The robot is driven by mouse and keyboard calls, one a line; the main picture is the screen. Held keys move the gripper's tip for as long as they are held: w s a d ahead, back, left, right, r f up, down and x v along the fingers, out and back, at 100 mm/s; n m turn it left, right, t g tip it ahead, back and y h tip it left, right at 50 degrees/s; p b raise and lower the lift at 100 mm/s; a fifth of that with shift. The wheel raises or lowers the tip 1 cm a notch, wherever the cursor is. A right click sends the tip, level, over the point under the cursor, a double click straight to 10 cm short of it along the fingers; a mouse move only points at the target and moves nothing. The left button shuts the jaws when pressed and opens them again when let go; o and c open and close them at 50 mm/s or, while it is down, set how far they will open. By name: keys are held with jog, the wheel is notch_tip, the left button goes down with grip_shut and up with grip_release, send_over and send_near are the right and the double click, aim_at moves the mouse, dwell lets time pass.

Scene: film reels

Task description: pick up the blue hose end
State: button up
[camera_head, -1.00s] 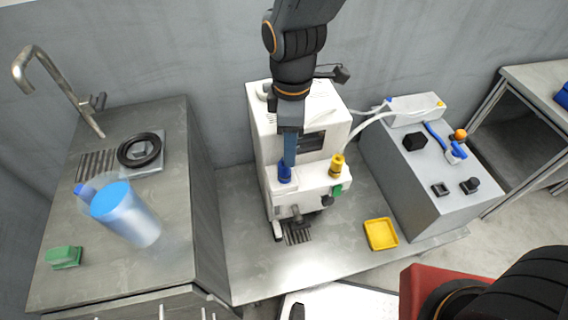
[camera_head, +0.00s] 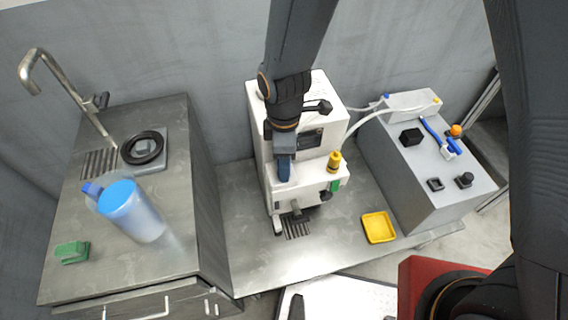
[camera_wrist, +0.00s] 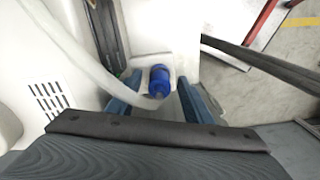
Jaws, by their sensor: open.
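The blue hose end (camera_wrist: 159,80) is a short blue cylinder on the white machine (camera_head: 262,120). In the wrist view it lies between the two blue fingers of my gripper (camera_wrist: 160,85), with a visible gap on each side. A pale hose (camera_wrist: 75,52) runs from the upper left down to its near end. My gripper is open and holds nothing. In the head view my gripper (camera_head: 284,172) points down at the front left of the machine's ledge, and its finger hides the blue hose end.
A yellow hose end (camera_head: 334,160) stands on the same ledge, to the right. A yellow tray (camera_head: 378,227) lies on the bench. A grey cabinet (camera_head: 405,180) stands right. A blue-lidded jug (camera_head: 132,212) and a green block (camera_head: 72,252) are on the left counter.

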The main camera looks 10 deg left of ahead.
jog(key=c, duration=1.2)
jog(key=shift+o, duration=0.2)
jog(key=shift+r, duration=0.1)
